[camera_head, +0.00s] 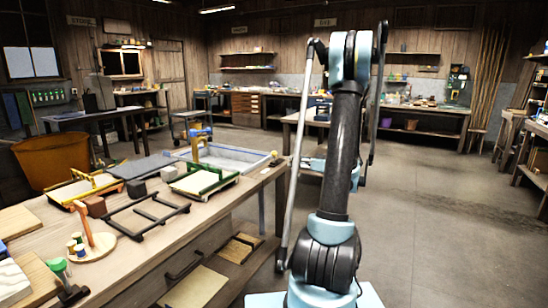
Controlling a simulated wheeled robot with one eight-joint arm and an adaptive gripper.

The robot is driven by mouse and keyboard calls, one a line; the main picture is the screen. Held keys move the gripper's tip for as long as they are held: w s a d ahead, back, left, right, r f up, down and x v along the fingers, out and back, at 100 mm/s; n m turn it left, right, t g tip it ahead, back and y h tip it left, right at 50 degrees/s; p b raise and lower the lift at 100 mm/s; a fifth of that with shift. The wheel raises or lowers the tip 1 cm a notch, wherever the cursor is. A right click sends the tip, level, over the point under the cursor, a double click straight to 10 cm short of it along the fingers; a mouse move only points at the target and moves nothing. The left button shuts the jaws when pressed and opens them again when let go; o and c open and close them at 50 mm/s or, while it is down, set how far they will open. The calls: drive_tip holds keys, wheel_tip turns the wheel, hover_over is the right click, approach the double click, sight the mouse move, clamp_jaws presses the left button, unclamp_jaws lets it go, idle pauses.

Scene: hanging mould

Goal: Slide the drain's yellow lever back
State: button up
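A shallow grey-white tray or basin (240,158) stands at the far end of the wooden workbench. The drain itself is too small to make out. My arm rises in the middle of the view, right of the bench and apart from the basin. My gripper's fingers do not show.
The workbench (130,255) carries a yellow-handled frame (85,188), a green frame with a pale sheet (203,180), a dark empty frame (146,214) and small blocks. An orange-brown tub (52,162) stands behind its left end. The floor (440,230) right of my arm is clear.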

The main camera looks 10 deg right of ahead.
sight(274, 154)
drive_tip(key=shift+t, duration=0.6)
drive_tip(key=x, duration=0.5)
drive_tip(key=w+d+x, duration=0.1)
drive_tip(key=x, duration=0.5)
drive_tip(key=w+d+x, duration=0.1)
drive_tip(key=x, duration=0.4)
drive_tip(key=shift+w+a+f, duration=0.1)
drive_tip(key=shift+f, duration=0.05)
